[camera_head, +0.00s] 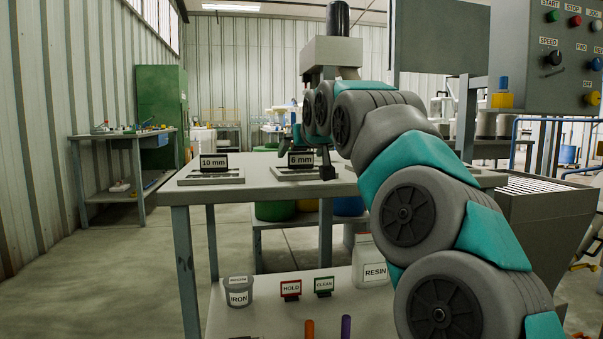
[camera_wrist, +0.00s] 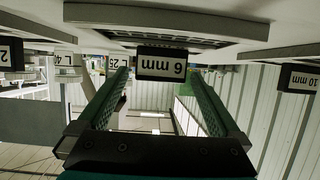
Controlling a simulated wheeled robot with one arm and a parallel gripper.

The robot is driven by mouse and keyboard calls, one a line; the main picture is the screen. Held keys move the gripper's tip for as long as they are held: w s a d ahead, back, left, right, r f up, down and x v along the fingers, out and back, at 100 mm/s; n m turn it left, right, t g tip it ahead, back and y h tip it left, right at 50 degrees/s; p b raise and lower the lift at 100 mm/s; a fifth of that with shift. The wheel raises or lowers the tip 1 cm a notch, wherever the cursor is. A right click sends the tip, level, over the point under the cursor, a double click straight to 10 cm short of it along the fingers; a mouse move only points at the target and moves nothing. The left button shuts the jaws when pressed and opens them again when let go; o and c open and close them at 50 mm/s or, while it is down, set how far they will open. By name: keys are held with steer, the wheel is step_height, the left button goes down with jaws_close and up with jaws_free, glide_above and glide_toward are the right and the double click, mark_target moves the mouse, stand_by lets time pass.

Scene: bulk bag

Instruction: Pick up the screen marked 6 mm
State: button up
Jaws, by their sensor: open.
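The screen marked 6 mm (camera_head: 290,174) lies flat on the grey table, a pale slotted frame with a black label (camera_head: 300,160) standing at its back edge. In the wrist view, which is upside down, the screen (camera_wrist: 150,39) is at the top and its label (camera_wrist: 162,65) faces the camera. My gripper (camera_wrist: 158,84) is open, its two green fingers pointing toward the screen with the label showing between them. I see no contact. In the head view my gripper (camera_head: 312,158) is at the label, partly hidden by my arm.
The screen marked 10 mm (camera_head: 211,177) lies to the left on the same table (camera_head: 260,163). More labels show at the left of the wrist view. A lower shelf holds an iron tub (camera_head: 238,293), a resin container (camera_head: 373,266) and small hold and clean signs. A hopper (camera_head: 550,215) stands right.

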steer(key=shift+w+a+f, duration=0.15)
steer(key=shift+w+f, duration=0.05)
steer(key=shift+w, duration=0.25)
jaws_close()
stand_by(0.6)
steer(key=shift+r, duration=0.15)
step_height(320, 180, up, 9)
steer(key=p, duration=0.4)
steer(key=shift+p, duration=0.4)
steer(key=shift+r+p, duration=0.25)
steer(key=shift+p, duration=0.05)
